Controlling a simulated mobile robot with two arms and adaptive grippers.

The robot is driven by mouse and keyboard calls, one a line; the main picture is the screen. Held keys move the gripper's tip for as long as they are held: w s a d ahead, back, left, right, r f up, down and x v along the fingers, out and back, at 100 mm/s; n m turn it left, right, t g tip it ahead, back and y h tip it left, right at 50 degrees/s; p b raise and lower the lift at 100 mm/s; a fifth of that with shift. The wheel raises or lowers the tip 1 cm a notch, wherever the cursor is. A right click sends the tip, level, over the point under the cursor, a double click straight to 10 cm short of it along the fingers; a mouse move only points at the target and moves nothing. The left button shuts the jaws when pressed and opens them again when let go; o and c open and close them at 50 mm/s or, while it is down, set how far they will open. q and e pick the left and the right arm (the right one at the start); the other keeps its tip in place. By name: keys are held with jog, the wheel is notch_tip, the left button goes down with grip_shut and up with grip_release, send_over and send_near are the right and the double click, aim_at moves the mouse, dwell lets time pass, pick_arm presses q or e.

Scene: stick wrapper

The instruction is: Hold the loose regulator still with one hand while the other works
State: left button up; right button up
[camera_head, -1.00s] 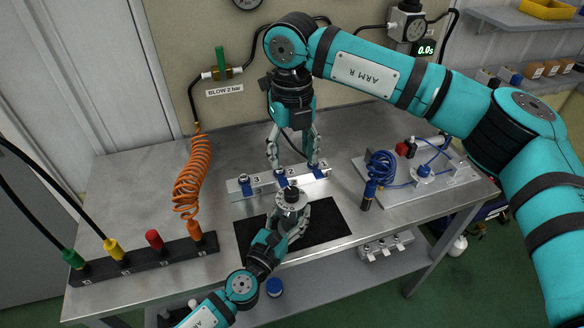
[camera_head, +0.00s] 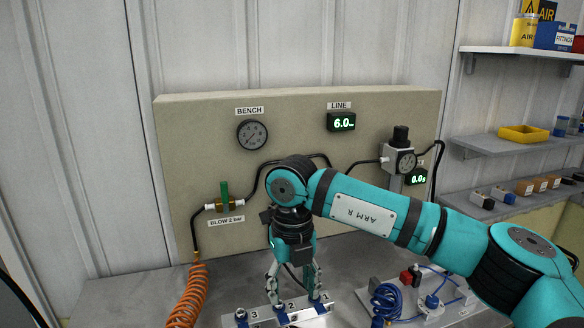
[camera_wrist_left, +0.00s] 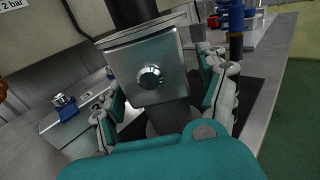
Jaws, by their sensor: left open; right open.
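In the left wrist view the loose regulator (camera_wrist_left: 168,62) is a square metal body with a round port on its face and a dark cylinder above it. My left gripper (camera_wrist_left: 160,85) is open, with a finger on either side of the body; I cannot tell whether they touch it. In the head view the regulator and left gripper are below the frame. My right gripper (camera_head: 294,292) is open, its fingers pointing down over a metal strip (camera_head: 265,321) with blue fittings numbered 3, 2 and 1. I see nothing held in it.
An orange coiled hose (camera_head: 188,297) hangs at left. Behind stands a panel with the bench gauge (camera_head: 252,134), line display (camera_head: 341,121) and a mounted regulator (camera_head: 398,158). A plate with a blue coil (camera_head: 386,300) lies to the right. Shelves (camera_head: 500,145) stand at far right.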

pick_arm(q)
jog(key=v, duration=1.1)
jog(key=shift+s+a, duration=0.2)
jog(key=shift+s, duration=0.15)
jog(key=s+a+r+p, duration=0.2)
jog(key=s+r, duration=0.2)
jog(key=shift+s, duration=0.35)
jog(key=shift+a, duration=0.15)
